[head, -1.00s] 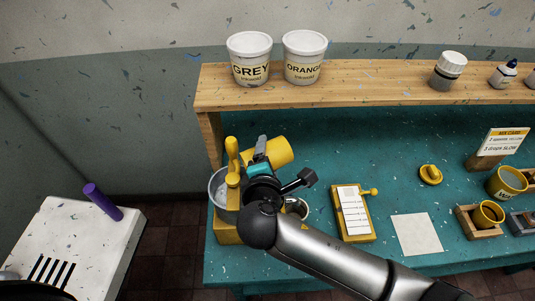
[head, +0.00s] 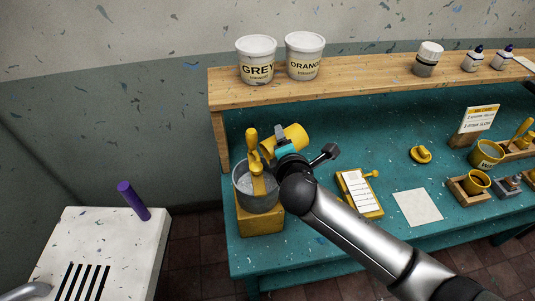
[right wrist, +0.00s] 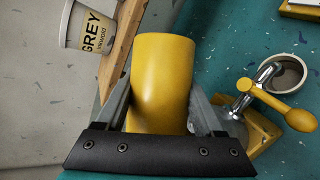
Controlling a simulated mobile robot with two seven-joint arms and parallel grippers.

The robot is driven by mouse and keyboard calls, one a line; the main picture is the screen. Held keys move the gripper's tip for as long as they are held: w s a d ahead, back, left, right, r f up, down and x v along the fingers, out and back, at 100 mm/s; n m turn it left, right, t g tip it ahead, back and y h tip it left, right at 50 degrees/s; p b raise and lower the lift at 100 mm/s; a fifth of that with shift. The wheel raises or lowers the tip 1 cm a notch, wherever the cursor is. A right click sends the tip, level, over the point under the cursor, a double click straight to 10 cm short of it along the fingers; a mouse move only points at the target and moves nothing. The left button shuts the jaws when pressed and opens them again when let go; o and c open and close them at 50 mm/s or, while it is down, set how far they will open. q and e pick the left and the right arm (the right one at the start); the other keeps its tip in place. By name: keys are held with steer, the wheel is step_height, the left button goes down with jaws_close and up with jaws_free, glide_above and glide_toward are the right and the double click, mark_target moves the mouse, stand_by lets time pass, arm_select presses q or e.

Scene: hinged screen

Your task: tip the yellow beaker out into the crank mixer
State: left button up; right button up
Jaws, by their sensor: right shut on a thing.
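The crank mixer (head: 260,222) stands at the left end of the teal table in the head view, with a yellow base, a metal bowl (head: 243,184) and an upright yellow crank handle (head: 252,143). The yellow beaker (head: 299,136) is tilted on its side, just right of and behind the bowl. It fills the middle of the right wrist view (right wrist: 162,80). My right gripper (head: 286,147) is shut on the beaker, its fingers on both sides of it. The beaker's mouth and contents cannot be made out. My left gripper is out of view.
Grey and orange ink buckets (head: 256,60) (head: 305,56) stand on the wooden shelf (head: 370,77) above. A white sink unit (head: 100,240) stands left.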

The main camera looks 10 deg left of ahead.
steer(key=shift+d, duration=0.15)
steer(key=shift+w+d+f+m+g+y, duration=0.4)
steer(key=shift+w+d+f+m+g, duration=0.1)
steer(key=shift+w+d+m+g, duration=0.15)
steer(key=shift+f+m+g, duration=0.25)
steer(key=shift+m, duration=0.1)
steer(key=shift+w+d+f+m+g+y+b, duration=0.15)
steer(key=shift+f+m+g+y+b, duration=0.4)
steer(key=shift+f+y+b, duration=0.2)
step_height(320, 180, down, 4)
steer(key=m+g+y+b, duration=0.3)
steer(key=m+b, duration=0.1)
steer(key=b, duration=0.3)
arm_select(q)
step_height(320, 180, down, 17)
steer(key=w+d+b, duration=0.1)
steer(key=b, duration=0.7)
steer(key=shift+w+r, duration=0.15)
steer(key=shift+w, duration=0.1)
arm_select(e)
steer(key=r+m+g+y, duration=0.1)
steer(key=w+d+r+m+g+y, duration=0.1)
steer(key=y, duration=0.1)
steer(key=d+r+m+g+y, duration=0.1)
steer(key=y, duration=0.1)
steer(key=shift+w+r+m, duration=0.25)
steer(key=shift+w+r, duration=0.15)
